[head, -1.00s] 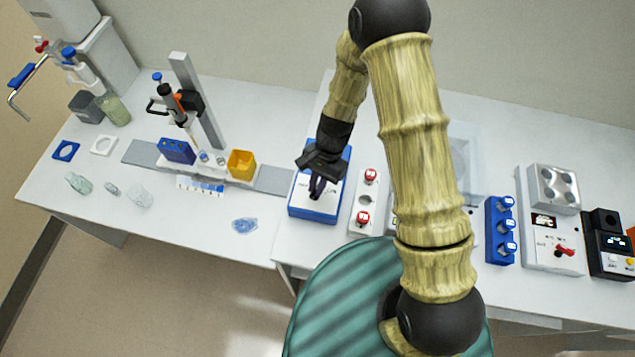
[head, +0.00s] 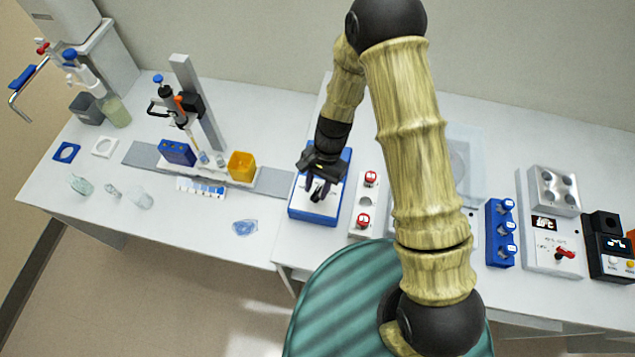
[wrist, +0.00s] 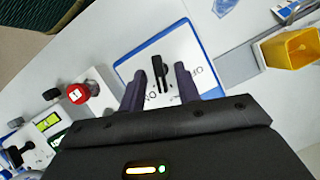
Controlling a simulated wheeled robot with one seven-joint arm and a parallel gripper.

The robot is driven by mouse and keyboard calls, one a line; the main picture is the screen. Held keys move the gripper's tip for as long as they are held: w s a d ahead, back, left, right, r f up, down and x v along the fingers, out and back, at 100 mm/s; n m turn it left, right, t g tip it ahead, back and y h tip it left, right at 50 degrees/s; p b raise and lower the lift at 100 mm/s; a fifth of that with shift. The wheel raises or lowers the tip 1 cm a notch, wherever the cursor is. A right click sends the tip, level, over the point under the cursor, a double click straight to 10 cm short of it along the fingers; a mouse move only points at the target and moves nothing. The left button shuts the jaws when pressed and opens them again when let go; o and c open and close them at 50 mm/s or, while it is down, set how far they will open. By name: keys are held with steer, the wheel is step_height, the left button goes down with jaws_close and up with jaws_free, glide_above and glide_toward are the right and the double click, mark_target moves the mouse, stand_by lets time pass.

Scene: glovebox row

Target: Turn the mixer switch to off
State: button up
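The mixer (head: 310,212) is a blue box with a white top at the front of the bench, partly hidden under my gripper in the head view. In the wrist view its white panel (wrist: 188,52) shows a black switch lever (wrist: 160,72) with lettering on both sides; the letters are only partly readable. My gripper (wrist: 160,92) is open over the panel, with one finger on each side of the lever. A gap shows between the lever and each finger. In the head view my gripper (head: 318,188) points down at the mixer.
A yellow box (head: 241,166) and a pipette stand (head: 196,102) are to the left. A blue crumpled piece (head: 245,228) lies on the bench.

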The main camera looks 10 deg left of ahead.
steer(key=shift+r, duration=0.1)
steer(key=b+v, duration=0.4)
steer(key=v, duration=1.3)
steer(key=shift+w, duration=0.15)
steer(key=s+d+n+t+h, duration=0.1)
steer(key=s+d+n+t, duration=0.1)
steer(key=d, duration=0.7)
steer(key=s+d+r+n+t+b, duration=0.1)
steer(key=s+d+t, duration=0.3)
steer(key=d, duration=0.6)
steer(key=shift+s+r+n+t+h, duration=0.35)
steer(key=shift+s+n, duration=0.45)
steer(key=shift+s, duration=0.45)
